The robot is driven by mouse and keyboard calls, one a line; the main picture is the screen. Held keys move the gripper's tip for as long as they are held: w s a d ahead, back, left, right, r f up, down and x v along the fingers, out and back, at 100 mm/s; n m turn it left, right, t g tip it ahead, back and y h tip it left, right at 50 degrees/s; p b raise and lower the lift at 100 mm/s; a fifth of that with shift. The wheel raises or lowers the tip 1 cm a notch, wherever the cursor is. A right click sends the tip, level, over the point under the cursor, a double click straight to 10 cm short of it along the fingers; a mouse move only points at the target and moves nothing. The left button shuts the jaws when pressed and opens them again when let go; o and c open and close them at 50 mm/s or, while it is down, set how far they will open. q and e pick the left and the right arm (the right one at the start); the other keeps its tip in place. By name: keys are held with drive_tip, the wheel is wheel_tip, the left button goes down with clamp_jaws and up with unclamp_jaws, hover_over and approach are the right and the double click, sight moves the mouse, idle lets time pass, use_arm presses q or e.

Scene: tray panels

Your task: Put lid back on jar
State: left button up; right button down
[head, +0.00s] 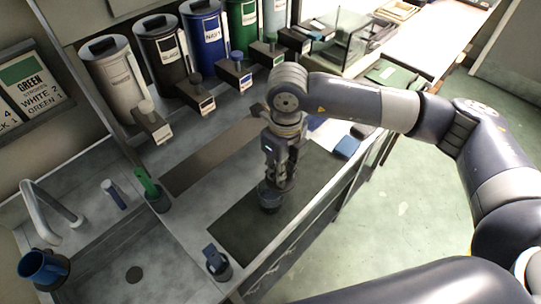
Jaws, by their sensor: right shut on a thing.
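My right gripper (272,181) points down over the dark mat on the counter and is shut on a small dark round object (269,199). The object is short and cylindrical, at mat height or close to it. I cannot tell whether it is the jar, its lid or both together, since the fingers cover its upper part. I cannot tell if it touches the mat. No separate loose lid is clear to see. My left gripper is out of view.
Labelled canisters stand along the back: white (119,83), black (164,55), navy (206,40) and green (242,25). Knobbed blocks sit before them. A sink with a tap (47,208), a blue mug (42,266) and small holders lie left. The dark mat (240,238) is mostly clear.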

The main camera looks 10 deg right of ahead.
drive_tip(key=m, duration=0.1)
drive_tip(key=a+m+p, duration=0.1)
drive_tip(key=m, duration=0.1)
drive_tip(key=w+r+m, duration=0.1)
drive_tip(key=m, duration=0.1)
drive_tip(key=shift+a+p, duration=0.2)
drive_tip(key=shift+p, duration=0.1)
drive_tip(key=m, duration=0.2)
drive_tip(key=w+m+p, duration=0.1)
drive_tip(key=shift+a+r+m, duration=0.15)
drive_tip(key=shift+a+m, duration=0.25)
drive_tip(key=shift+f+b, duration=0.75)
drive_tip(key=shift+f, duration=0.9)
wheel_tip(320, 180, down, 2)
drive_tip(key=shift+b, duration=0.7)
drive_tip(key=shift+f+b, duration=0.55)
drive_tip(key=shift+f, duration=0.05)
drive_tip(key=shift+b, duration=0.6)
drive_tip(key=shift+s+f+b, duration=0.1)
drive_tip(key=shift+f+b, duration=0.05)
drive_tip(key=shift+b, duration=0.6)
drive_tip(key=c, duration=1)
unclamp_jaws()
